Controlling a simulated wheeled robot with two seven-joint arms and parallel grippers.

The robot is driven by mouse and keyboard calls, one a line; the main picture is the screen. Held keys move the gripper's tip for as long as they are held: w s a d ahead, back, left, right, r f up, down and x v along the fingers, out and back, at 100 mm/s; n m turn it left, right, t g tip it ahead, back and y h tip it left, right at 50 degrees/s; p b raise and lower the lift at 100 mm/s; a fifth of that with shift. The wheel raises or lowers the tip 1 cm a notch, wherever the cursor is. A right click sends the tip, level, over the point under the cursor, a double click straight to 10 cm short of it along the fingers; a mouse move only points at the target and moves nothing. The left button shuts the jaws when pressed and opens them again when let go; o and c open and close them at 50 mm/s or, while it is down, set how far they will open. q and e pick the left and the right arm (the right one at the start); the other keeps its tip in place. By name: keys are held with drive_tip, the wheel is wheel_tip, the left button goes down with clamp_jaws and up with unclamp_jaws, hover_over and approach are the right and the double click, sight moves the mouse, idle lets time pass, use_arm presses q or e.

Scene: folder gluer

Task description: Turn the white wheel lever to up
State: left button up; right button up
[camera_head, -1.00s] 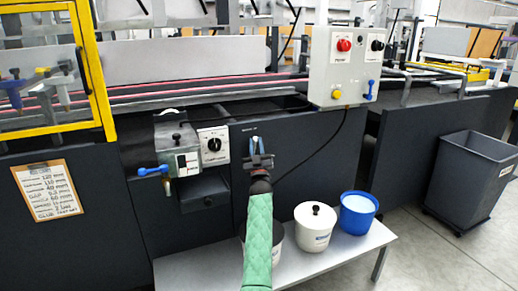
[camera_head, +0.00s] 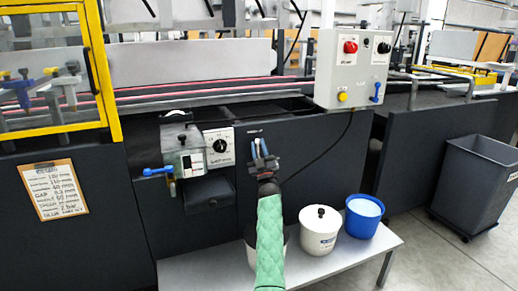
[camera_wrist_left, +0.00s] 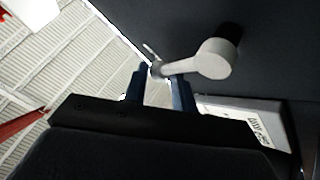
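The white wheel lever (camera_wrist_left: 212,60) shows in the left wrist view as a pale grey-white arm with a round hub on the dark machine panel. Its thin end points left in that picture, near the fingertips. My left gripper (camera_wrist_left: 158,88) has its two blue fingers apart, with the lever's end at the far end of the gap between them. I cannot tell whether they touch it. In the head view my left gripper (camera_head: 261,150) is in front of the panel under a small label and mostly hides the lever. My right gripper is not in view.
Left of the gripper are a dial box (camera_head: 219,147) and a unit with a blue handle (camera_head: 157,171). A control box (camera_head: 352,68) hangs upper right. Below, a low bench (camera_head: 352,262) carries a white lidded pot (camera_head: 319,234) and a blue pot (camera_head: 362,217). A grey bin (camera_head: 472,185) stands right.

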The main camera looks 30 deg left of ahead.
use_arm(q)
drive_tip(key=o, duration=0.3)
drive_tip(key=shift+f, duration=0.1)
drive_tip(key=shift+p+v, duration=0.35)
drive_tip(key=shift+v, duration=3.55)
drive_tip(key=shift+s, duration=0.1)
